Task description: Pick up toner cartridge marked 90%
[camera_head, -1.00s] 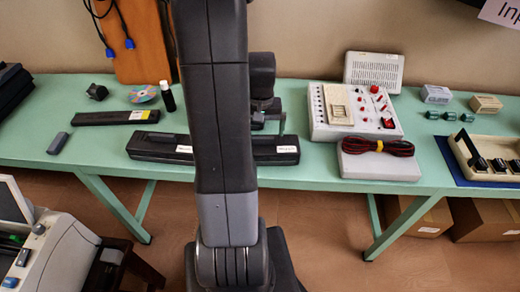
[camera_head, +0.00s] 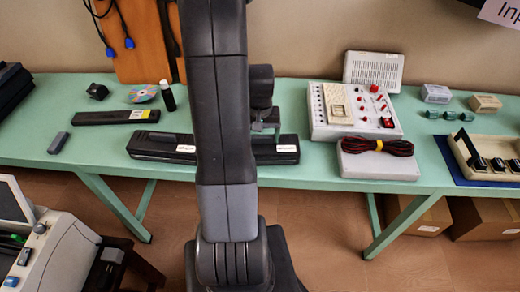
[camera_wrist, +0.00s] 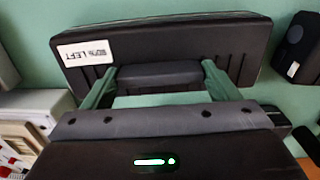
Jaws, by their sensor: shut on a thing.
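A black toner cartridge (camera_wrist: 190,45) lies on the green table, with a white label that reads "LEFT" after a percentage whose digits I cannot read surely. In the head view its right end (camera_head: 270,157) with a white label shows beside my arm. My gripper (camera_wrist: 160,76) is shut on the raised grip of this cartridge, one finger at each end. In the head view the gripper (camera_head: 266,127) is partly hidden behind my arm. A second black cartridge (camera_head: 160,155) with a white label lies to the left; its end shows at the right of the wrist view (camera_wrist: 293,45).
A control box with red knobs (camera_head: 325,128) and a grey box with a coiled cable (camera_head: 375,170) stand to the right. A black bottle (camera_head: 168,97), a disc (camera_head: 143,95) and a long black bar (camera_head: 105,117) lie to the left. The table's front edge is close by.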

